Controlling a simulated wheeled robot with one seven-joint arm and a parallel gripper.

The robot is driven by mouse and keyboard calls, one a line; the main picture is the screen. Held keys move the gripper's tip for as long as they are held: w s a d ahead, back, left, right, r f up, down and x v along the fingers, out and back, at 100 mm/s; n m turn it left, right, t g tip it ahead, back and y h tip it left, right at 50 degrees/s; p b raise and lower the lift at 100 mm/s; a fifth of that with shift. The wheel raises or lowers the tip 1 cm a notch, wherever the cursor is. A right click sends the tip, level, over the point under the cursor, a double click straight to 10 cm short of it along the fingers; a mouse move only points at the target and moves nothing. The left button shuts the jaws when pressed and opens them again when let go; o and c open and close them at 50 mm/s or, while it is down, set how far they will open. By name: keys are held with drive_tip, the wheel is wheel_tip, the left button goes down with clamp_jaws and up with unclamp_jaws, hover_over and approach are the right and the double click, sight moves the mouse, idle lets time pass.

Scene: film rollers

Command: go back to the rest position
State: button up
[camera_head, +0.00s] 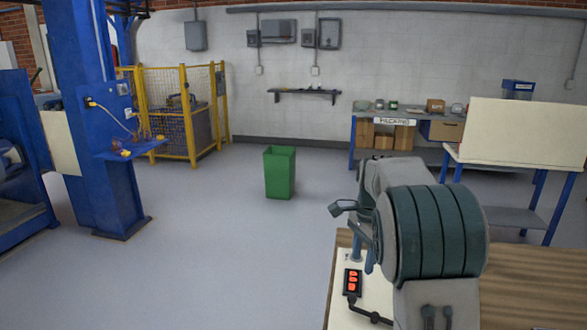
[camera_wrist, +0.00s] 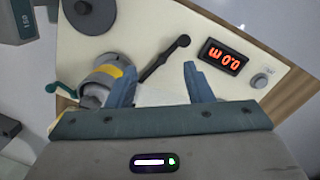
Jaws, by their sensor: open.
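My gripper (camera_wrist: 160,75) is open and empty in the wrist view, its two blue fingers spread apart above a cream panel (camera_wrist: 225,22). A dark lever (camera_wrist: 163,60) lies beyond and between the fingertips; contact with it is not visible. A roller with a yellow band (camera_wrist: 103,75) is beside the left finger. A black display (camera_wrist: 222,57) with orange-red digits, upside down, is right of the right finger. It also shows in the head view (camera_head: 352,282).
The wooden bench (camera_head: 545,262) is at the lower right, partly hidden. A green bin (camera_head: 280,174) stands on open grey floor. A blue column (camera_head: 85,115) and yellow cage (camera_head: 162,110) are left. A packing table (camera_head: 440,147) and cream-panelled stand (camera_head: 525,132) are at the back right.

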drive_tip(key=s+a+n+t, duration=0.1)
drive_tip(key=s+n, duration=0.6)
drive_tip(key=s, duration=0.7)
drive_tip(key=s+a+n+t, duration=0.2)
drive_tip(key=s+n, duration=0.6)
drive_tip(key=s, duration=0.5)
drive_tip(key=shift+s+a+f+t+h, duration=0.15)
drive_tip(key=shift+s+a+t+h, duration=0.15)
drive_tip(key=shift+t, duration=0.2)
